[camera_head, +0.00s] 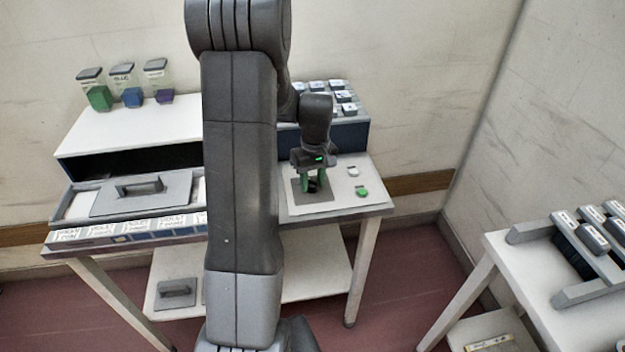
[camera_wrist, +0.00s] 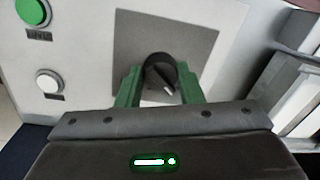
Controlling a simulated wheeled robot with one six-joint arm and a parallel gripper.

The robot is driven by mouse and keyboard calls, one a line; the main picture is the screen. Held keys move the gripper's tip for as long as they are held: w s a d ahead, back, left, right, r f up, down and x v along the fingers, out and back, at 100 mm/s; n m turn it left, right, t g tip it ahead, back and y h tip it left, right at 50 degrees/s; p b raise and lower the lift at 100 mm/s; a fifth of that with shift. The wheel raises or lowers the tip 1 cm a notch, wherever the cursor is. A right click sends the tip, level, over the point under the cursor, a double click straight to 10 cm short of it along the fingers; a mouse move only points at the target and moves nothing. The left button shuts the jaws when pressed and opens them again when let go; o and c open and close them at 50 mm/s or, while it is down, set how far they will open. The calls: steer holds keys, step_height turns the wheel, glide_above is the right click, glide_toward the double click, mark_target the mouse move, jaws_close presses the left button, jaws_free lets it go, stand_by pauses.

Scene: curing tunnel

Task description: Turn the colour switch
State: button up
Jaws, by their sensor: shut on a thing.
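The colour switch (camera_wrist: 160,72) is a round black knob with a pale pointer line, on a square grey plate (camera_wrist: 200,35). In the wrist view the pointer slants toward the lower right. My gripper (camera_wrist: 158,88) has its two green fingers on either side of the knob and is shut on it. In the head view my gripper (camera_head: 312,180) points down over the grey plate (camera_head: 322,206) at the right end of the white bench. There the fingers hide most of the knob.
A green button (camera_wrist: 33,11) and a white button (camera_wrist: 48,82) sit beside the plate. A dark box with several pale-topped pieces (camera_head: 345,108) stands behind. A lidded tray (camera_head: 70,207) is at left, below three colour containers (camera_head: 130,85). A second table (camera_head: 525,255) stands at right.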

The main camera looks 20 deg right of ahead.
steer(key=o, duration=1)
steer(key=shift+c, duration=0.2)
steer(key=shift+r, duration=0.1)
step_height(320, 180, up, 14)
steer(key=shift+d, duration=0.4)
steer(key=shift+f, duration=0.25)
steer(key=f, duration=1.3)
steer(key=shift+a+f, duration=0.35)
steer(key=shift+a, duration=0.05)
steer(key=shift+r, duration=0.1)
